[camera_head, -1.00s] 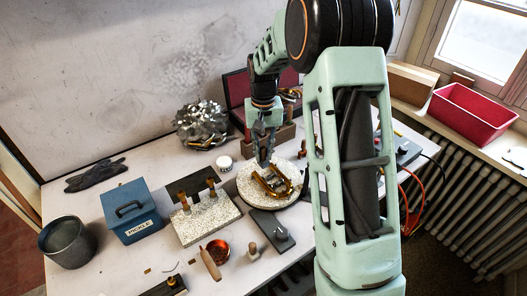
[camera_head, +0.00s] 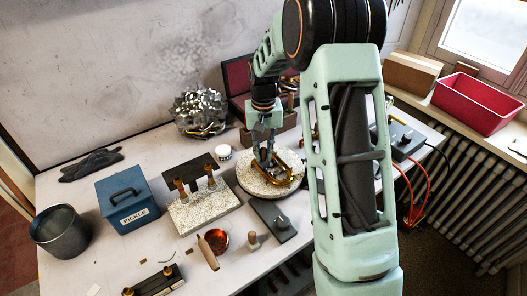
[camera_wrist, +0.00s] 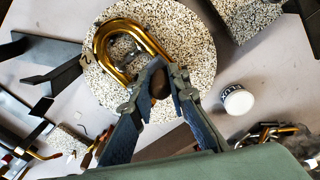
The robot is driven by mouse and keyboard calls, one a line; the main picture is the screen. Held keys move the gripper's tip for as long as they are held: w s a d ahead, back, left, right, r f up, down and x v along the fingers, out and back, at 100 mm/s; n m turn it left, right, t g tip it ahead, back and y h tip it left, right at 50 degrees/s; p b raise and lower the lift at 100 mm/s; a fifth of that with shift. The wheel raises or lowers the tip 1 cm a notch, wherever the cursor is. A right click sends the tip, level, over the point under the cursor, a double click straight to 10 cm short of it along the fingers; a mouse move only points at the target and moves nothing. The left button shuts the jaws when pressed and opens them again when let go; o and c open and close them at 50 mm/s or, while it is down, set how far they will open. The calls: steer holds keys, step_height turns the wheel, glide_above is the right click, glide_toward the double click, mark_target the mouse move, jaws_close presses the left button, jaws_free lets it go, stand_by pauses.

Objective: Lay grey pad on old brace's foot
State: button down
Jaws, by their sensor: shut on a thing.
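My gripper (camera_wrist: 163,88) is shut on a small brown, rounded thing (camera_wrist: 158,80), seen between its fingertips in the wrist view. What is under this brown thing is hidden, and I cannot make out a separate grey pad there. The gripper is over the round speckled board (camera_wrist: 193,45), beside a U-shaped brass tube (camera_wrist: 151,38). A dark metal piece (camera_wrist: 131,52), possibly the old brace, lies inside the bend; its foot is not clear. In the head view my gripper (camera_head: 267,164) is at the left of the brass tube (camera_head: 292,165).
A white jar (camera_wrist: 236,100) stands beside the board.

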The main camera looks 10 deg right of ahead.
steer(key=shift+f+b, duration=0.3)
steer(key=shift+f, duration=0.05)
stand_by(0.3)
steer(key=c, duration=1.8)
jaws_free()
steer(key=shift+o, duration=0.6)
steer(key=o, duration=0.4)
steer(key=shift+r+p, duration=2.25)
steer(key=shift+r, duration=1.25)
steer(key=shift+w, duration=0.1)
